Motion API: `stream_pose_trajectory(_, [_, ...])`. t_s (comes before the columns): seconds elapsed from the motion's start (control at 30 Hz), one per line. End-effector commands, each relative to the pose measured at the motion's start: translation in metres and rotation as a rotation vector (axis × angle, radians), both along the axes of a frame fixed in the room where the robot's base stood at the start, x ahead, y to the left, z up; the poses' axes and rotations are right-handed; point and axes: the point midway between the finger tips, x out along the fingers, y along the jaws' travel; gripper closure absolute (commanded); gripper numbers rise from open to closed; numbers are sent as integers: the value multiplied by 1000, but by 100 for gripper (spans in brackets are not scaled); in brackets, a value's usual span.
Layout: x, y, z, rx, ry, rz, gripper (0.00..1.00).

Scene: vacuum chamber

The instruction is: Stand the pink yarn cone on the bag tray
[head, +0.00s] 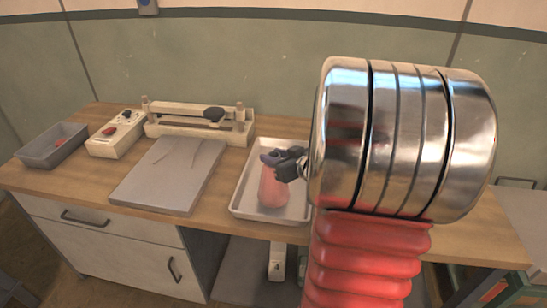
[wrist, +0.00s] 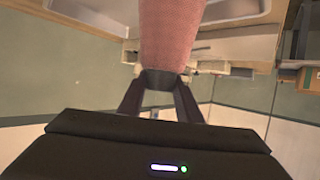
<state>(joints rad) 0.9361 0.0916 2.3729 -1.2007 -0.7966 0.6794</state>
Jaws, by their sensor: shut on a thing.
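The pink yarn cone (head: 271,188) is upright over the white bag tray (head: 244,207), within its rim in the head view. I cannot tell whether its base touches the tray floor. My gripper (head: 279,163) is shut on the narrow dark top of the cone. In the wrist view the cone (wrist: 169,32) runs away from my gripper (wrist: 160,80), with its tip between the two fingers. The wide end of the cone is cut off by the edge of that view.
A grey flat plate (head: 168,176) lies left of the tray. Behind it stand a cream sealer bar (head: 198,124) and a control box (head: 115,135). A grey bin (head: 52,146) is at the far left. My own arm hides the bench's right part.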

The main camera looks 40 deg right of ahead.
Motion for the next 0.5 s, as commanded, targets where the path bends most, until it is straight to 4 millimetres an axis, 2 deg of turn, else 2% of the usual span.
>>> stream_pose_trajectory(0.37, [1,0,-2,-1,-2,0,100])
stream_pose_trajectory(0.4, [0,0,-4,0,0,1,68])
stream_pose_trajectory(0.5, [0,0,-3,-1,0,1,61])
